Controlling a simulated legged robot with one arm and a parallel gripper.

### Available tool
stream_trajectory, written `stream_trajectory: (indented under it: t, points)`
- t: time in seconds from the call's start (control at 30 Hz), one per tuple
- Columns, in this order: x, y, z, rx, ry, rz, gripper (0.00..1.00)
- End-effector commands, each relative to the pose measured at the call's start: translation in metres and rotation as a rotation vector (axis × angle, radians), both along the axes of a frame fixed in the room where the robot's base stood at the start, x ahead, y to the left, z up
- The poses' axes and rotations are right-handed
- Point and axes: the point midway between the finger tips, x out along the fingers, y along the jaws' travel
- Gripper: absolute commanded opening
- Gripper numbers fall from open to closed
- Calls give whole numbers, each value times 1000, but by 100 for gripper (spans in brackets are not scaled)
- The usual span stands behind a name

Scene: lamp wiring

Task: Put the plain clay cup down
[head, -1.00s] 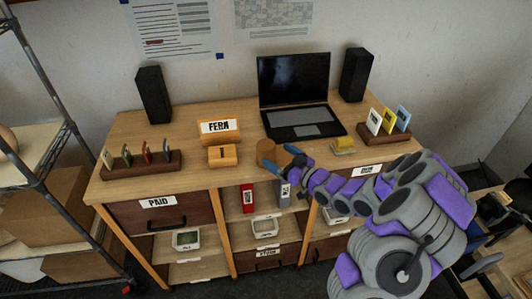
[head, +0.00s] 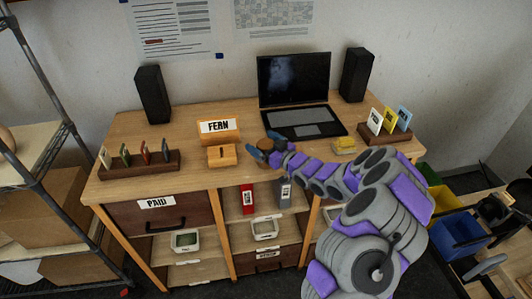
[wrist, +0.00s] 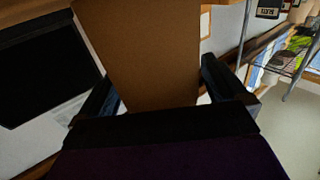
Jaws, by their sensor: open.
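A wooden block with a slot (head: 222,155) and the FERN sign (head: 217,127) stand close on the left.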

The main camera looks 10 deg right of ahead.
Motion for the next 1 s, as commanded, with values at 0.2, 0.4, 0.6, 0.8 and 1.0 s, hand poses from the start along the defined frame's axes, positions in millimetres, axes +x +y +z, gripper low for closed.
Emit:
stream_trajectory:
  t: [0.2, 0.4, 0.6, 0.8, 1.0]
  points:
    - [5, 3, 1, 1, -1, -2, 99]
    - [5, 3, 1, 1, -1, -1, 94]
    - [5, 3, 0, 1, -1, -1, 75]
    - [5, 3, 0, 1, -1, -1, 56]
    - [5, 3, 0, 1, -1, -1, 37]
